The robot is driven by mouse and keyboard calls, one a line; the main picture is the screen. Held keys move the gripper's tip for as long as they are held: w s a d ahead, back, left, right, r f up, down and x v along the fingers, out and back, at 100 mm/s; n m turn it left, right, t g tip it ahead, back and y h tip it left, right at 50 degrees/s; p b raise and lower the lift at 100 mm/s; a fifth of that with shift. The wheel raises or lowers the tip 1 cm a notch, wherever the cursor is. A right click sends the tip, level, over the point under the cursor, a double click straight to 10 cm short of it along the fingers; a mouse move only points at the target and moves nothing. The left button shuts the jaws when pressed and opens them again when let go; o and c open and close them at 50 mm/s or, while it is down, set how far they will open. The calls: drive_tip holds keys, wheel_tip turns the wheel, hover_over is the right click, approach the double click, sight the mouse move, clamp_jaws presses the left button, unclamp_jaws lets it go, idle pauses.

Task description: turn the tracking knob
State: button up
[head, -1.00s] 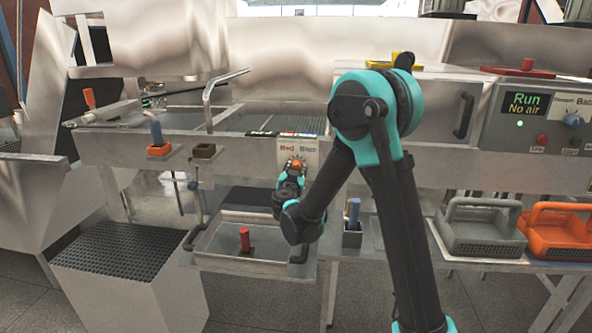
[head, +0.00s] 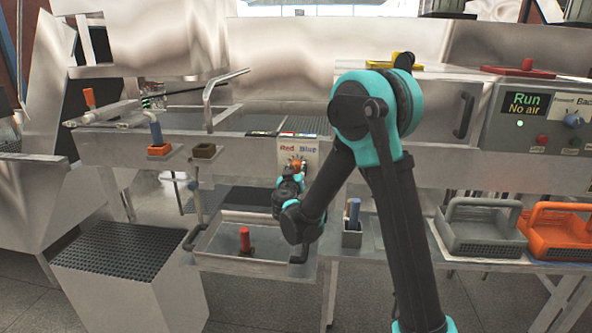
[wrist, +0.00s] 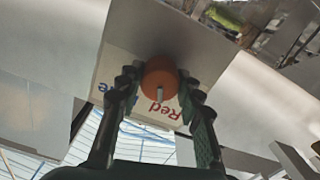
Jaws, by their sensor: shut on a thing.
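The orange tracking knob (head: 297,164) sits on a small pale panel (head: 313,161) labelled Red and Blue, on the front of the steel machine. In the head view my gripper (head: 295,172) is at the knob from below and partly covers it. In the wrist view the round knob (wrist: 160,74) lies between the two dark fingers of my gripper (wrist: 160,92), which are shut on it. A pale pointer mark shows on the knob. The fingers hide parts of the panel's lettering; the word Red shows upside down in the wrist view.
Below is a steel tray (head: 213,258) with a red-handled tool (head: 245,240). A blue-handled tool (head: 353,212) stands right of my forearm. A grey basket (head: 480,240) and an orange basket (head: 560,243) are at right. A control box (head: 497,128) reads Run, No air.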

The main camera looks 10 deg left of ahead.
drive_tip(key=shift+n, duration=0.6)
drive_tip(key=o, duration=1.1)
drive_tip(key=shift+o, duration=0.2)
drive_tip(key=s, duration=1.2)
drive_tip(key=shift+a, duration=0.2)
